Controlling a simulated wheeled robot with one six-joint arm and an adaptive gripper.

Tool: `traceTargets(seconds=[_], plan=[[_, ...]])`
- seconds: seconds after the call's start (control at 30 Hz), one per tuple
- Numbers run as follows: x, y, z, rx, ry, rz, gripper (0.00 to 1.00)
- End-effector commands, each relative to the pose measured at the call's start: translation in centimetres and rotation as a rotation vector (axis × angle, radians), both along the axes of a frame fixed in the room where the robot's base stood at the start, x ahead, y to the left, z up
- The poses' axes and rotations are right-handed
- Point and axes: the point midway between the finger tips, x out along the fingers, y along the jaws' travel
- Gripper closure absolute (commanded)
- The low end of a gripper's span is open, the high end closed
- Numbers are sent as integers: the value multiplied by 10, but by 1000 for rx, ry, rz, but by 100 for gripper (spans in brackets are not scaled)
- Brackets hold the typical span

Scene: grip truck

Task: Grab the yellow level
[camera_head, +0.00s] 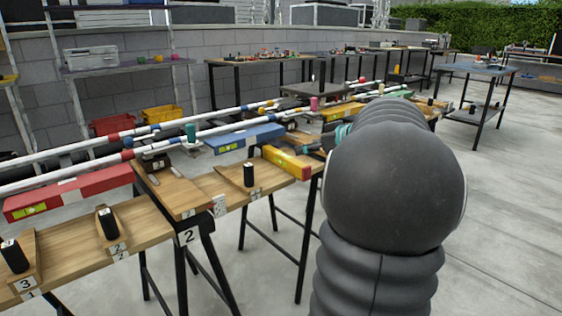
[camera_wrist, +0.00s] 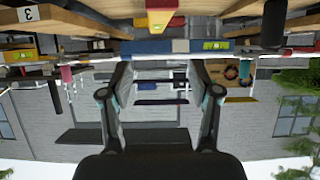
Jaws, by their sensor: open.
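A yellow level (camera_head: 287,162) with a red end lies at the far right end of the near bench row, beside my arm. What seems to be the same level shows end-on, with a red tip, at the top of the wrist view (camera_wrist: 160,18), which is upside down. My gripper (camera_wrist: 160,78) is open and empty, its two fingers spread wide, apart from the level. In the head view my dark arm hides most of the gripper. A second yellow level (camera_head: 342,112) lies farther back.
A red level (camera_head: 70,192) and a blue level (camera_head: 243,138) lie along the benches, with long white poles (camera_head: 75,172) among them. Small black objects (camera_head: 249,174) stand on the wooden bench top (camera_head: 185,190). Open concrete floor (camera_head: 510,210) is at right.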

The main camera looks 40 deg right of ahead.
Motion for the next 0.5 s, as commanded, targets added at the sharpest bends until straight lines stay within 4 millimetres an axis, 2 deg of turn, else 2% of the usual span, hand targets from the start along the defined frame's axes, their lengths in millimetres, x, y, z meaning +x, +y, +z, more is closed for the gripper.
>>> traceTargets(seconds=[0.3, 0.5], plan=[[51, 6, -26, 4, 3, 5, 38], [69, 7, -34, 2, 2, 5, 38]])
